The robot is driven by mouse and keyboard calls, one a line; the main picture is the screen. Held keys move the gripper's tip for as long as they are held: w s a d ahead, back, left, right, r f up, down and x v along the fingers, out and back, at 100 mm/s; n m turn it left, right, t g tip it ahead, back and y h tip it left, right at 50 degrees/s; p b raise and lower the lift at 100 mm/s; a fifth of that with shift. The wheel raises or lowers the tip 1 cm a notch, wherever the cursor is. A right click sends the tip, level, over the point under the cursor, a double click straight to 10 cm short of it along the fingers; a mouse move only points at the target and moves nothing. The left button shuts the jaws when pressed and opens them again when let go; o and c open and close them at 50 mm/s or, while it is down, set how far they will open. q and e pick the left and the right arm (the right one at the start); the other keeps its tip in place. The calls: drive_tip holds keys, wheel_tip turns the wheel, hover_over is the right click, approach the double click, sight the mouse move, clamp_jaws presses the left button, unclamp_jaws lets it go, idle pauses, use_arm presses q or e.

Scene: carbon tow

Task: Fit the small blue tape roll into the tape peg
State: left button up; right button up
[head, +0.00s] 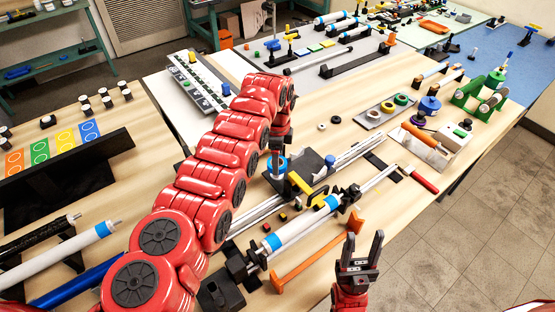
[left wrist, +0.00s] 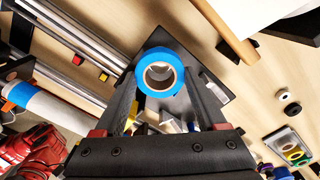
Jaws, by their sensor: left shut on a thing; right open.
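The small blue tape roll (head: 277,168) is held between the fingertips of my left gripper (head: 279,152), low over or beside a black plate (head: 307,160). In the left wrist view the roll (left wrist: 143,75) sits between the two dark fingers, its round hole facing the camera. The black plate (left wrist: 183,50) shows behind it. I cannot tell whether the roll touches the plate. I cannot single out the tape peg; it may be hidden by the roll or gripper. My right gripper (head: 362,242) is open and empty at the table's front edge.
A white roller with blue bands (head: 290,233) and metal rails lie in front of the plate. A grey tray (head: 388,110) with coloured rings stands to the right. An orange bar (head: 315,258) lies near the front edge. Bare wood separates the plate and tray.

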use_arm(q)
drive_tip(key=shift+f+b, duration=1.7)
drive_tip(key=o, duration=1.3)
drive_tip(key=shift+r, duration=0.15)
wheel_tip(320, 180, up, 17)
drive_tip(key=p, duration=0.8)
drive_tip(key=shift+p, duration=0.35)
